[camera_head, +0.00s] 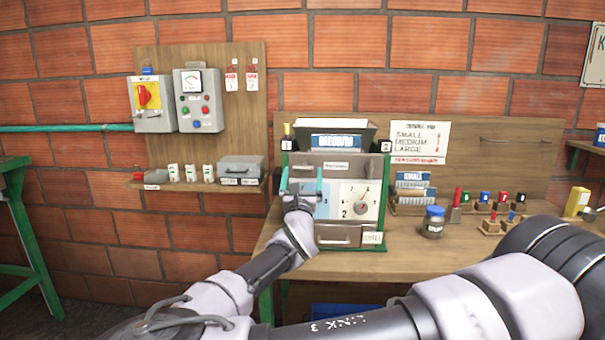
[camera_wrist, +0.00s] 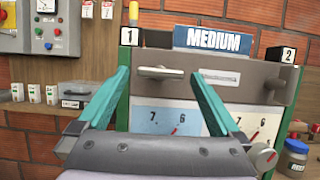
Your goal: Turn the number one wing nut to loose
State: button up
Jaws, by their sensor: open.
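The number one wing nut (camera_wrist: 165,72) is a grey bar-shaped nut on the front of the pulper's grey upper panel (camera_wrist: 222,76), right of the black "1" tag (camera_wrist: 130,37). Its wings look roughly level in the wrist view. My gripper (camera_wrist: 160,74) is open, with its two teal fingers on either side of the nut in that view. I cannot tell whether they touch it. In the head view my gripper (camera_head: 302,184) is in front of the machine's left side and hides this nut. A second wing nut (camera_wrist: 277,76) shows below the "2" tag (camera_wrist: 288,54).
The pulper has a green frame (camera_head: 383,215), a "MEDIUM" sign (camera_head: 336,141), and a dial panel (camera_head: 362,203) below. A blue-lidded jar (camera_head: 433,222) and several small coloured items stand right on the bench (camera_head: 400,262). A control board (camera_head: 250,120) hangs left.

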jog(key=v, duration=0.9)
jog(key=shift+s, duration=0.25)
jog(key=shift+f, duration=0.1)
jog(key=w+d+f+m+g+h, duration=0.2)
jog(key=d+m+g+h, duration=0.2)
jog(key=d+m+h, duration=0.6)
jog(key=s+d+f+m+g, duration=0.2)
jog(key=s+d+m+g, duration=0.1)
jog(key=d+m+g, duration=0.5)
jog(key=s+d+f+m+g, duration=0.1)
jog(key=s+d+m+g, duration=0.3)
jog(key=d+m+g, duration=0.4)
jog(key=s+r+m+t+y, duration=0.1)
jog(key=s+r+m+y, duration=0.2)
jog(key=r, duration=0.6)
jog(key=s+d+r+m+t+y, duration=0.1)
jog(key=s+r+m+y, duration=0.3)
jog(key=r, duration=0.5)
jog(key=s+r+m+t+y, duration=0.2)
jog(key=s+r+m+y, duration=0.2)
jog(key=r, duration=0.5)
jog(key=m+y, duration=0.1)
jog(key=m, duration=0.1)
jog(key=shift+s+d+m+t+y, duration=0.25)
jog(key=shift+d+m+t+y, duration=0.05)
jog(key=shift+m+t+y, duration=0.1)
